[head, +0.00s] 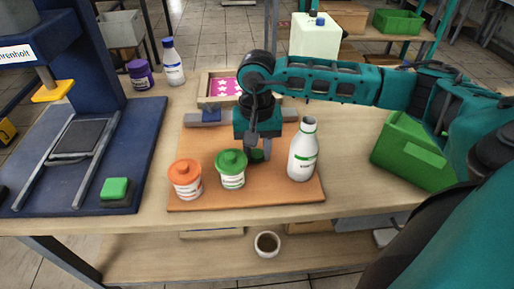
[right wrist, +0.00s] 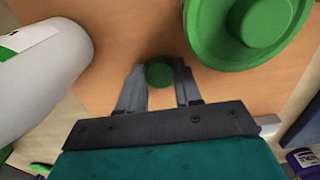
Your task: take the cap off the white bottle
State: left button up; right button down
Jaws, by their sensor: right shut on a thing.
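The white bottle (head: 302,158) with a green label stands upright at the right side of the orange-brown board; its neck shows no cap. It also shows at the left edge of the right wrist view (right wrist: 40,80). My right gripper (head: 257,153) is to the left of the bottle, low over the board, shut on a small green cap (right wrist: 159,74). The cap sits between the fingertips, apart from the bottle. Whether the cap touches the board is hard to tell. My left gripper is not in view.
A green-lidded jar (head: 231,170) stands close left of my right gripper, with an orange jar (head: 185,180) further left. A green bin (head: 412,152) is at the right. A blue press (head: 75,150) fills the left. A pink-patterned tray (head: 215,89) lies behind the board (head: 245,196).

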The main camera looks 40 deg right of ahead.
aim_at(257, 154)
jog(key=c, duration=0.8)
grip_release()
jog(key=shift+r+p, duration=0.2)
jog(key=shift+p, duration=0.15)
jog(key=shift+r, duration=0.35)
pick_arm(q)
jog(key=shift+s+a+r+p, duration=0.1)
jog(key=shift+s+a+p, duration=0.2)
jog(key=shift+p, duration=0.25)
pick_arm(e)
notch_tip(257, 154, up, 11)
jog(key=shift+r, duration=0.1)
